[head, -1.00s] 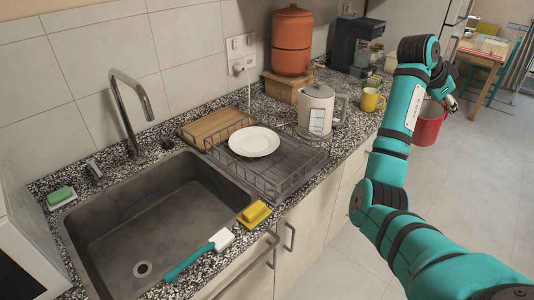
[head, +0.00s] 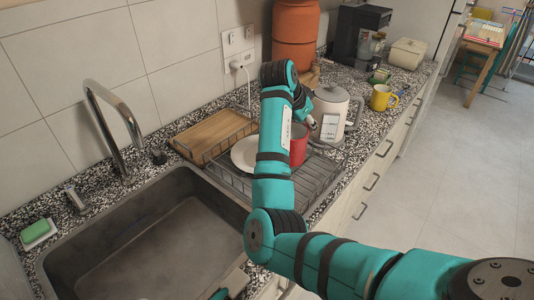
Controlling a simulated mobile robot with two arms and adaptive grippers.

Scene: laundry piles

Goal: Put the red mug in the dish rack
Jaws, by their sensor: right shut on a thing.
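The red mug (head: 298,146) is in the head view at the right part of the dish rack (head: 318,185), partly hidden behind my right arm. My right gripper (head: 309,121) is at the mug's upper right edge and is shut on it; the fingertips are small and partly hidden. I cannot tell whether the mug touches the rack's bottom or hangs just above it. A white plate (head: 243,154) lies in the rack, left of the mug, partly covered by my arm.
A white kettle (head: 333,112) stands close behind the mug. A wooden board (head: 212,134) is at the rack's back left. The sink (head: 150,235) with its tap (head: 112,120) is at left. A yellow mug (head: 383,98) and a coffee machine (head: 357,45) stand further along the counter.

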